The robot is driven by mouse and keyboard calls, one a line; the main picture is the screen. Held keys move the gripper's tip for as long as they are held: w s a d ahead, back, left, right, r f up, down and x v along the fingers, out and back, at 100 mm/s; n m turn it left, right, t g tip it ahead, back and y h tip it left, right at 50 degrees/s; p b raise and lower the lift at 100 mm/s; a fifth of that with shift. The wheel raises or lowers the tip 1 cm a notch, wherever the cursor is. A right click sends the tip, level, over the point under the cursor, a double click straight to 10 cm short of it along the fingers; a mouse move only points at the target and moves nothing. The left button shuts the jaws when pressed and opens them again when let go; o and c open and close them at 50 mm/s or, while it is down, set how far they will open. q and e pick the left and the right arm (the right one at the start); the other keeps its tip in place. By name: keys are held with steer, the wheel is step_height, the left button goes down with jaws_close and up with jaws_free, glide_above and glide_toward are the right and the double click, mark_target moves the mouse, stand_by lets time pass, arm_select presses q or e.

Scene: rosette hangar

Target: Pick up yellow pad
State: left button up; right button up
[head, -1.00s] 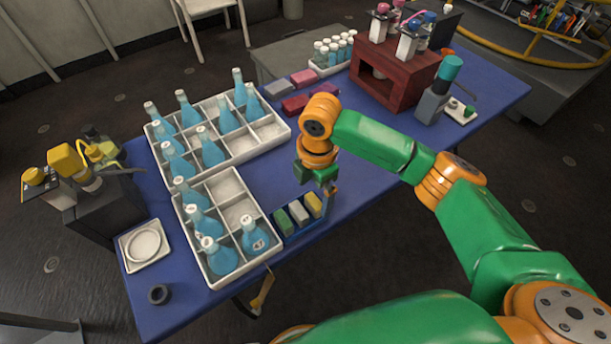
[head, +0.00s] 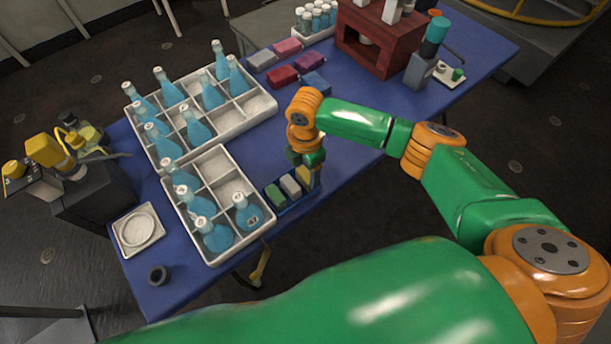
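The yellow pad (head: 304,174) stands at the right end of a small blue tray (head: 297,206) near the table's front edge, beside a pale grey pad (head: 290,186) and a green pad (head: 275,196). My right gripper (head: 312,172) points down right at the yellow pad and partly covers it. Its fingers are small and partly hidden, so I cannot tell how far apart they are or whether they touch the pad. My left gripper is not in view.
White divided crates (head: 214,259) with blue bottles stand left of the tray. Red, pink, grey and blue blocks (head: 283,76) lie behind my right gripper. A dark red stand (head: 377,48) is at the back right. The table's right side has clear room.

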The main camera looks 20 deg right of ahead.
mark_target(305, 172)
steer(key=shift+w, duration=0.1)
steer(key=c, duration=0.4)
steer(key=shift+r, duration=0.15)
step_height(305, 172, up, 3)
steer(key=shift+w+f, duration=0.1)
steer(key=shift+f, duration=0.05)
steer(key=s+r+p, duration=0.1)
steer(key=s+r, duration=0.9)
steer(key=s, duration=0.4)
steer(key=shift+d+p, duration=0.3)
steer(key=shift+s, duration=0.1)
